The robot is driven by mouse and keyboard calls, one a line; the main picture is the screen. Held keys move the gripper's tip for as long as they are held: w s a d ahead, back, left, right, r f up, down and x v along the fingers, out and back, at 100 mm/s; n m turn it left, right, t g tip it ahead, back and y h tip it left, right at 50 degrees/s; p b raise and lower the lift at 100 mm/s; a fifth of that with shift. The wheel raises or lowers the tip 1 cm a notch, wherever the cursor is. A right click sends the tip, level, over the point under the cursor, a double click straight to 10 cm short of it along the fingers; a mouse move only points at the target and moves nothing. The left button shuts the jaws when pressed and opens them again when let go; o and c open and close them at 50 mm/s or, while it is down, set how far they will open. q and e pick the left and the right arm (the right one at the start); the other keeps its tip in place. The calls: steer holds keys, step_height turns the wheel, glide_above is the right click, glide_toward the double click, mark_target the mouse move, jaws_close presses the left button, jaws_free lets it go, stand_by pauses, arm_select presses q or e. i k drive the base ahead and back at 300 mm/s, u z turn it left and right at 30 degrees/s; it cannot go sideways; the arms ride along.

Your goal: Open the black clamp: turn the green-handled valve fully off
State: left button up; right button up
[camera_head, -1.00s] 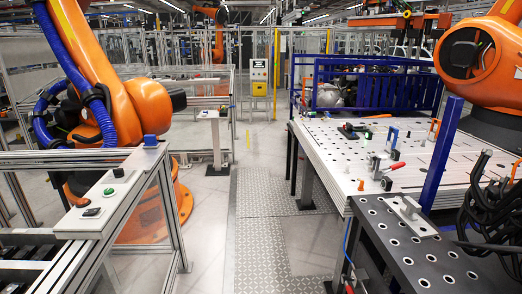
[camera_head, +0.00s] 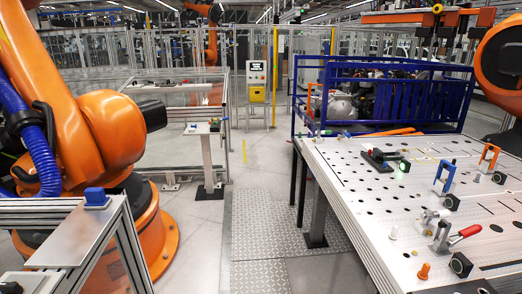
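Neither of my grippers shows in the head view. On the white perforated table at the right, a low black device (camera_head: 378,159), possibly the black clamp, lies near the far left part of the top. A small green spot (camera_head: 404,166) shows at its right end; I cannot tell whether it is the valve handle. A post stand (camera_head: 206,160) in the middle distance carries small items with a bit of green (camera_head: 214,125), too small to make out.
The white table (camera_head: 345,190) also holds a red-handled toggle clamp (camera_head: 452,236), blue (camera_head: 445,177) and orange (camera_head: 489,157) brackets. A blue cage (camera_head: 385,95) stands behind it. An orange robot arm (camera_head: 105,130) stands left. The tread-plate aisle (camera_head: 258,215) is clear.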

mark_target(319, 132)
steer(key=i, duration=2.65)
steer(key=z, duration=0.4)
steer(key=i, duration=0.55)
steer(key=u, duration=0.9)
steer(key=i, duration=0.65)
steer(key=z, duration=0.45)
steer(key=i, duration=0.8)
steer(key=z, duration=0.8)
